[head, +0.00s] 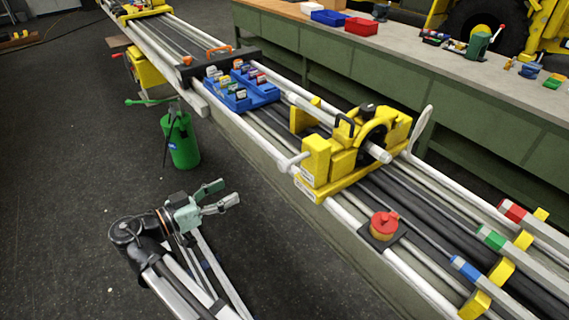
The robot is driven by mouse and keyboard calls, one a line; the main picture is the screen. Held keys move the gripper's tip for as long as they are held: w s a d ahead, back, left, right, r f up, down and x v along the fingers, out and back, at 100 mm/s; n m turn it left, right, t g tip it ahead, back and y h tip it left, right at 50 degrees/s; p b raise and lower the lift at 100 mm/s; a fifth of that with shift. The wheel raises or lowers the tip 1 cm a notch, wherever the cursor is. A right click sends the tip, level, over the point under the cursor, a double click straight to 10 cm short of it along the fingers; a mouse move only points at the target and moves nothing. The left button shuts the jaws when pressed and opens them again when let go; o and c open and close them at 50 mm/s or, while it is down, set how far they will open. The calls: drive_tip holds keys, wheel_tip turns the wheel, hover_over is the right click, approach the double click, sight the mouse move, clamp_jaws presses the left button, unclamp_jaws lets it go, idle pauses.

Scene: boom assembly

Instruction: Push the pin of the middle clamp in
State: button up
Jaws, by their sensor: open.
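My gripper (230,192) is open and empty. It is over the dark floor, left of the long boom and well apart from it. A large yellow clamp-like carriage (322,163) sits across the boom rails right of centre. A pale rod with a round end (378,153) sticks out of its dark round opening. Three yellow blocks sit at the lower right by bars with red, green and blue ends; the middle block (502,271) is beside the green end (491,237). I cannot tell for sure which part is the middle clamp, and no pin shows clearly.
A red knob (384,223) stands on the near rail. A blue tray (239,102) of small parts lies on the boom. A green canister (180,140) stands on the floor behind my gripper. A long workbench (440,85) runs behind. Floor around my gripper is clear.

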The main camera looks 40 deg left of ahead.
sight(280, 166)
drive_tip(key=w+d+p, duration=0.1)
drive_tip(key=w+d, duration=0.1)
drive_tip(key=w, duration=0.3)
drive_tip(key=w+d+m+p, duration=0.1)
drive_tip(key=w+d+p, duration=0.1)
drive_tip(key=w, duration=0.4)
drive_tip(key=w+d+m+p, duration=0.1)
drive_tip(key=w+d+p, duration=0.1)
drive_tip(key=w, duration=0.3)
drive_tip(key=shift+w+d+r+h, duration=0.15)
drive_tip(key=shift+d+r+h, duration=0.05)
drive_tip(key=shift+r+h, duration=0.1)
